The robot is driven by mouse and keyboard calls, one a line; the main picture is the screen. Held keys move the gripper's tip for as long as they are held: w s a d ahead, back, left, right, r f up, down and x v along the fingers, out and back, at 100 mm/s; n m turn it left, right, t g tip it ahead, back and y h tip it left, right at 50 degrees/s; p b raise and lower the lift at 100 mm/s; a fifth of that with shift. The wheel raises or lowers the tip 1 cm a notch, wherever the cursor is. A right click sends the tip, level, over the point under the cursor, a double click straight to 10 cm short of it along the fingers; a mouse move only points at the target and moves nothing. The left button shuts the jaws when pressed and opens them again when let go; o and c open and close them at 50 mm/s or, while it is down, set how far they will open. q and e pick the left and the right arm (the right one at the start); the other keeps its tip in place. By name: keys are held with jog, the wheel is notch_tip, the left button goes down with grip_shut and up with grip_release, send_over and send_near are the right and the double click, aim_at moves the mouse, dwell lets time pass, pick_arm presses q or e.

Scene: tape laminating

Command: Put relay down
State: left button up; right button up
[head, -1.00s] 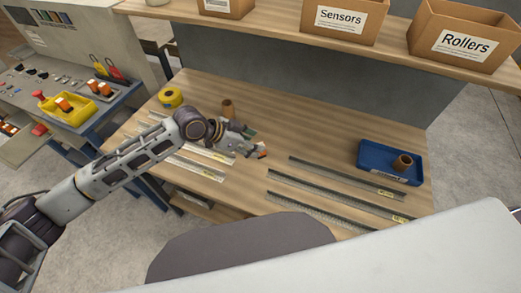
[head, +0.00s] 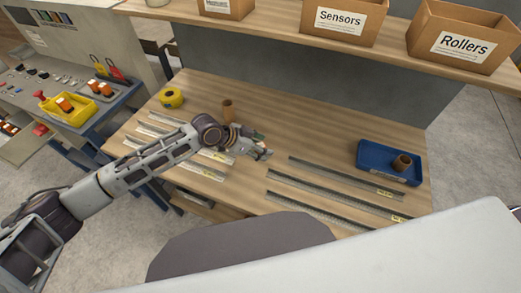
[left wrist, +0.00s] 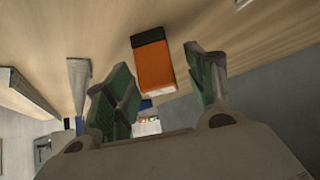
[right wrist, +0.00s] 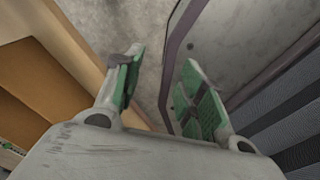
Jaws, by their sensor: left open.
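The relay (left wrist: 154,65) is an orange block with a black end. In the left wrist view it is between my left gripper's fingers, with a gap on both sides, against the wooden tabletop. Whether it rests fully on the wood I cannot tell. My left gripper (head: 264,148) is open over the middle of the table in the head view, where the relay is mostly hidden by the fingers. My right gripper (right wrist: 160,64) shows only in its wrist view, with fingers apart and nothing between them, away from the tabletop.
Several metal strips (head: 330,174) lie on the table to both sides of the left gripper. A blue tray (head: 370,153) holding a brown roll is at the right. Labelled boxes (head: 465,40) sit on the shelf.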

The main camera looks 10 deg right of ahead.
pick_arm(q)
jog(key=c, duration=1.2)
jog(key=shift+r, duration=5)
